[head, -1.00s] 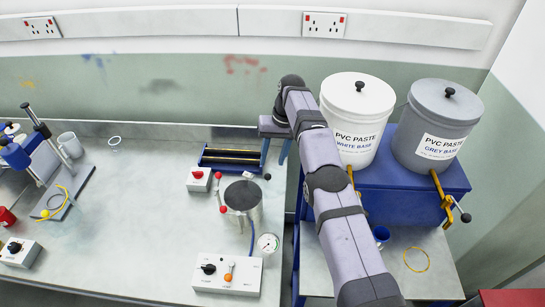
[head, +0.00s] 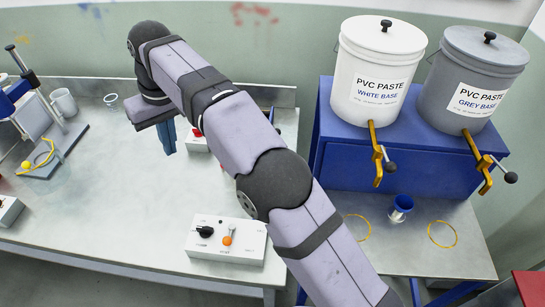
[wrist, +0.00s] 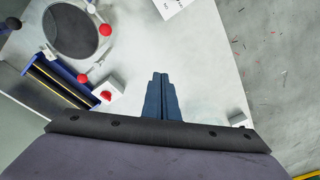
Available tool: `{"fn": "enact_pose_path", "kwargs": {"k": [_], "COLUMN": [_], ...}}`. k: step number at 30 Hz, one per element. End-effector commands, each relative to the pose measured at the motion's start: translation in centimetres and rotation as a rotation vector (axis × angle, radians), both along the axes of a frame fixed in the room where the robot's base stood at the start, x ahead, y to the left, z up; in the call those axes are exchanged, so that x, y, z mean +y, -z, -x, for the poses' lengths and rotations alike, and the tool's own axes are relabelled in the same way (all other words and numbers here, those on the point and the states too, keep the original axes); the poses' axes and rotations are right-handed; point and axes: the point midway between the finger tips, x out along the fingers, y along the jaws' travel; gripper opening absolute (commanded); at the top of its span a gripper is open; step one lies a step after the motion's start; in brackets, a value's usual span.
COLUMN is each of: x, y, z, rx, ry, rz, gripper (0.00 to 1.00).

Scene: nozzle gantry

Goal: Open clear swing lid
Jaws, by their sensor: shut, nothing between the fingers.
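A round steel pot (wrist: 70,28) with a dark grey top shows at the upper left of the wrist view. A clear lid cannot be made out for certain over that top. A red ball knob (wrist: 104,30) sits at the pot's right edge, and another red ball knob (wrist: 82,78) sits just below it. In the head view my arm hides the pot. My gripper (wrist: 160,76) is shut and empty, its blue fingers pointing over bare bench, to the right of the pot and apart from it. It also shows in the head view (head: 166,145).
A white box with a red button (wrist: 106,95) stands between the pot and my gripper. A white control box (head: 226,239) stands at the bench front. Two paste buckets (head: 380,75) stand on a blue stand at right.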

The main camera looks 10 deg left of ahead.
Motion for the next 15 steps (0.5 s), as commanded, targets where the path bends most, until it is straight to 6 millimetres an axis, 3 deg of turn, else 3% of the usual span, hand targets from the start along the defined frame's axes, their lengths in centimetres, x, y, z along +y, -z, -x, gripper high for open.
{"fn": "enact_pose_path", "kwargs": {"k": [1, 6, 10, 15], "x": [-0.5, -4.2, -8.2, -13.9], "y": [1.8, 4.7, 6.6, 8.0], "z": [1.9, 5.0, 5.9, 5.2], "rx": [-0.022, -0.126, -0.224, -0.36], "ry": [-0.036, -0.135, -0.23, -0.39], "rz": [0.052, 0.262, 0.438, 0.692], "gripper": [0.0, 0.0, 0.0, 0.0]}}
